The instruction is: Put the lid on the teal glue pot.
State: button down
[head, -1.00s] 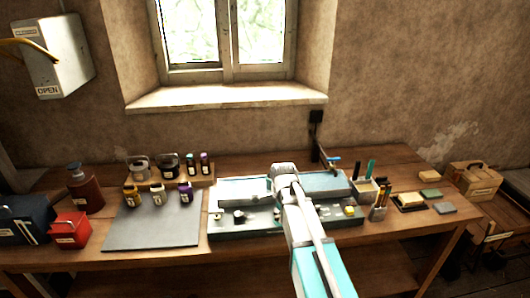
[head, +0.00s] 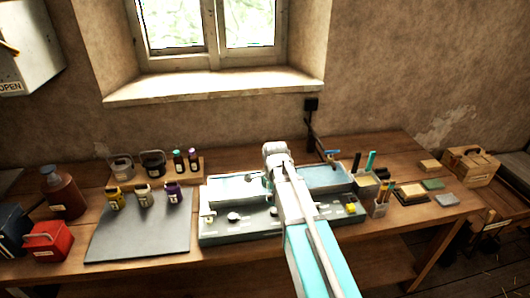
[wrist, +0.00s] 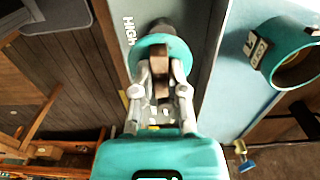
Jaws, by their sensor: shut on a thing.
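In the wrist view, my gripper (wrist: 160,84) is shut on the brown knob of a teal round lid (wrist: 150,42). The lid is held over a grey panel marked HIGH. The teal glue pot (wrist: 289,52) is at the upper right of the wrist view, with its round mouth open and a pale label on its side. The lid is apart from the pot, to its left in the picture. In the head view, my arm covers the middle of the bench unit, and I cannot make out the lid or the pot there.
A red box (head: 48,240) stands farther left. A pen holder (head: 381,207) and blocks are on the right. A blue-handled tap (head: 332,153) stands behind.

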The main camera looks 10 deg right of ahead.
jog(key=shift+a, duration=0.15)
jog(key=shift+w+r, duration=0.2)
jog(key=shift+w, duration=0.05)
jog(key=w+d+r+p, duration=0.1)
jog(key=w+r+p, duration=0.7)
jog(key=w, duration=0.5)
jog(key=shift+w+r+p, duration=0.15)
jog(key=shift+w+p, duration=0.05)
jog(key=shift+p, duration=0.15)
jog(key=shift+f, duration=0.2)
notch_tip(320, 180, down, 6)
jog(key=b, duration=0.6)
jog(key=shift+f+b, duration=0.2)
jog(key=shift+b, duration=0.15)
dwell(2.0)
